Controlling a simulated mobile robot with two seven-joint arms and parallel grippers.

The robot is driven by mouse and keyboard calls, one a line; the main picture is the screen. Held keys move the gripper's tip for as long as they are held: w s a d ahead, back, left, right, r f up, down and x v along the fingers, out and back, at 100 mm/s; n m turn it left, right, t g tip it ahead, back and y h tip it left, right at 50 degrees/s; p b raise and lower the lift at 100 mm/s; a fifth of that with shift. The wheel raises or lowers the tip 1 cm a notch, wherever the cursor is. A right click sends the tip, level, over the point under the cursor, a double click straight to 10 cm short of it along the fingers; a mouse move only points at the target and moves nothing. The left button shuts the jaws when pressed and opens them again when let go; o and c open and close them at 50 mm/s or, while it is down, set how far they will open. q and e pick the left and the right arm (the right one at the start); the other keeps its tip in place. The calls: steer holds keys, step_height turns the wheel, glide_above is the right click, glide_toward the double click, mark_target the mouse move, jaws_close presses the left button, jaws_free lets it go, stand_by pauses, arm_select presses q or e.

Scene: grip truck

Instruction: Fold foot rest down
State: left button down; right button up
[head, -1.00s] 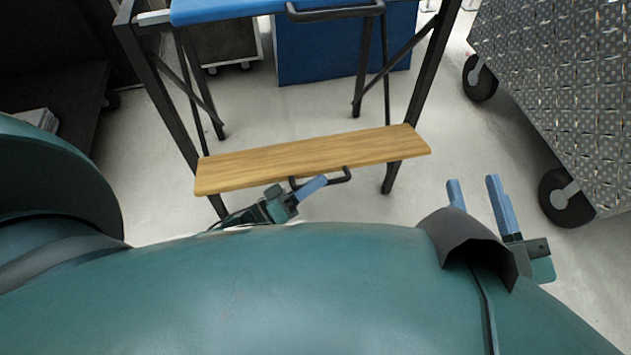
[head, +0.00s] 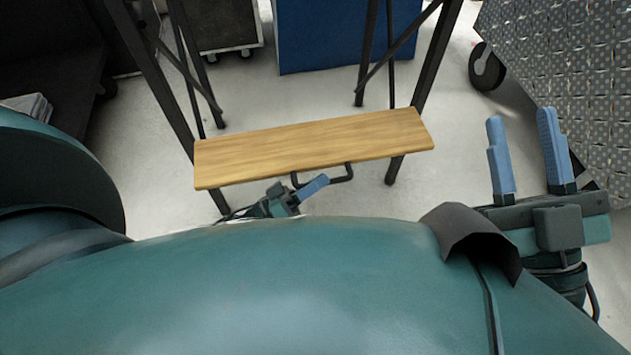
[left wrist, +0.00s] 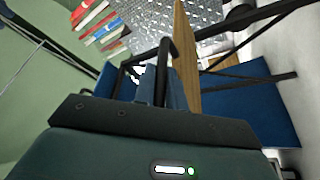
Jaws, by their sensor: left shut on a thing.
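The foot rest (head: 310,147) is a wooden board between the black front legs of a tall chair frame (head: 430,70). It slopes slightly, with its top face visible. A black handle (head: 342,178) sticks out from its near edge. My left gripper (head: 312,186) is shut on the handle just in front of the board. In the left wrist view the blue fingers (left wrist: 160,85) are at the black handle (left wrist: 163,50), beside the board seen edge-on (left wrist: 184,60). My right gripper (head: 527,150) is open and empty, right of the chair, its fingers pointing away from me.
A diamond-plate metal cart (head: 570,60) on black wheels stands close beyond my right gripper. A blue box (head: 325,40) and a dark wheeled case (head: 225,22) stand behind the chair. Dark shelving (head: 45,60) is at the left. Pale floor is clear around the chair legs.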

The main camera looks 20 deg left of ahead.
arm_select(q)
steer(key=shift+f, duration=0.15)
steer(key=c, duration=1.5)
jaws_free()
steer(key=shift+o, duration=0.2)
